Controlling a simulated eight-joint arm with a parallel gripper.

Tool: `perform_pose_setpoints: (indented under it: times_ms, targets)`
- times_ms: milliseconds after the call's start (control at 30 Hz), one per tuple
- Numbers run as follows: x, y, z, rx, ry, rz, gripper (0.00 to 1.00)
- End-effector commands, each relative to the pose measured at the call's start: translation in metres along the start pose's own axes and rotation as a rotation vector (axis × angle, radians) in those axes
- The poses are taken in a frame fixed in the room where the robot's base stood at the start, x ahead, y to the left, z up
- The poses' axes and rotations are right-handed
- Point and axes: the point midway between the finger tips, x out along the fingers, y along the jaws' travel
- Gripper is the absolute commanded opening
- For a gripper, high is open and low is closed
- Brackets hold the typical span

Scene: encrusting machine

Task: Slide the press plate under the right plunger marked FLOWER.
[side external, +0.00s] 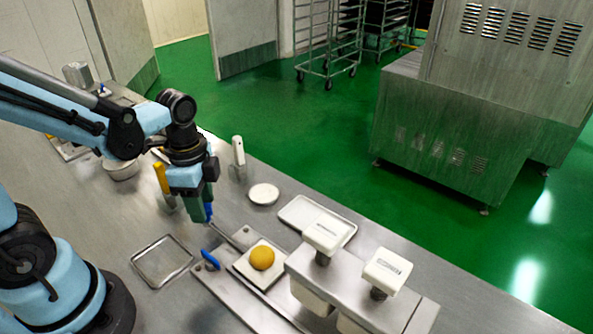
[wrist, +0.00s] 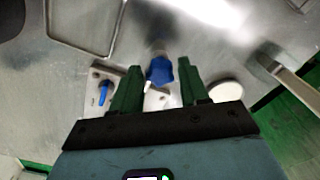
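The press plate (side external: 249,271), a pale square with a round yellow dough ball (side external: 262,257) on it, sits on the metal base to the left of both plungers. A rod runs from near it to a blue handle (wrist: 160,72). The left plunger cap (side external: 327,233) and the right plunger cap (side external: 388,270) are white; their labels are too small to read. My gripper (wrist: 161,88) is open, its green fingers on either side of the blue handle with gaps showing. In the side view, its fingertips hide part of the handle.
A second blue handle (side external: 211,259) stands on the base's left end. A wire-rimmed tray (side external: 162,261) lies left of the base; a white dish (side external: 263,194) and a white tray (side external: 316,220) lie behind. A white-handled tool (side external: 238,152) stands beyond my gripper.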

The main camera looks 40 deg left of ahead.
Motion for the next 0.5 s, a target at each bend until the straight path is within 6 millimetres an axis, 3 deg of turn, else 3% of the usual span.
perform_pose_setpoints:
  times_ms: [33, 267, 500]
  targets:
    - [-0.0001, 0.0, 0.0, 0.0, 0.0, 0.0, 0.36]
    - [-0.0001, -0.0001, 0.0, 0.0, 0.0, 0.0, 0.01]
    - [-0.0002, 0.0004, -0.0011, 0.001, 0.0, -0.001, 0.0]
